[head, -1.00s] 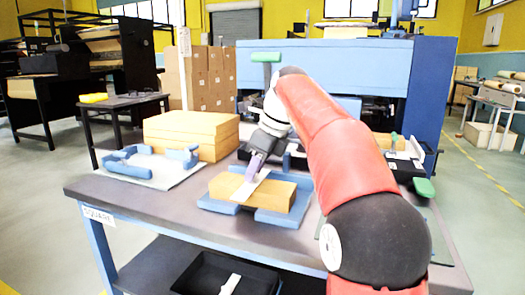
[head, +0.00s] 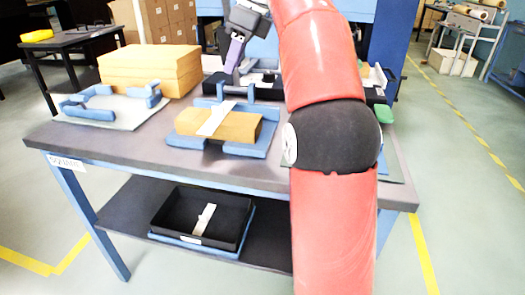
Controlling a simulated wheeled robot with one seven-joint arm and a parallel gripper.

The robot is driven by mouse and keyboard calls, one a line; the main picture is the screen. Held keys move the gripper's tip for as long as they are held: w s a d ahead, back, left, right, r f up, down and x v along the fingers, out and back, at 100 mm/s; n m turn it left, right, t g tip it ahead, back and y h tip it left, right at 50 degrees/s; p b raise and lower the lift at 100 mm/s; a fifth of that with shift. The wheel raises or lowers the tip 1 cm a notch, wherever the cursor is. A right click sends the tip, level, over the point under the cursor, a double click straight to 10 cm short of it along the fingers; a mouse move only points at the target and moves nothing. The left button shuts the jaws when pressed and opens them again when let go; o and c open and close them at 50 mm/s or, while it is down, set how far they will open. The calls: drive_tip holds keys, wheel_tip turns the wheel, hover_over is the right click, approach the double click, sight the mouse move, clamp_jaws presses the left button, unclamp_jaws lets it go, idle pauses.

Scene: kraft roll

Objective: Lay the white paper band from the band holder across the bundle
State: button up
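The white paper band (head: 216,119) lies flat across the top of the kraft-brown bundle (head: 238,127), a little left of its middle. The bundle sits in a blue cradle (head: 265,143) on the table. My gripper (head: 232,68) is above and behind the bundle, apart from the band, with its purple finger part pointing down. Whether its fingers are open or shut is not clear at this size. I cannot make out the band holder for certain; the area behind the bundle is partly covered by my red arm.
A blue-edged jig (head: 110,100) and a stack of brown sheets (head: 150,68) stand at the left of the table (head: 120,150). A black tray (head: 180,217) holding a white strip (head: 204,219) is on the lower shelf. Black equipment lies behind the bundle.

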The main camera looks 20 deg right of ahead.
drive_tip(key=s+a+f+n+t+h, duration=0.2)
drive_tip(key=s+a+f+n+h, duration=0.1)
drive_tip(key=s+f+n, duration=2.1)
drive_tip(key=shift+s+a+f+n+t, duration=0.2)
drive_tip(key=shift+s+f+n+t, duration=0.15)
drive_tip(key=shift+s+f, duration=0.6)
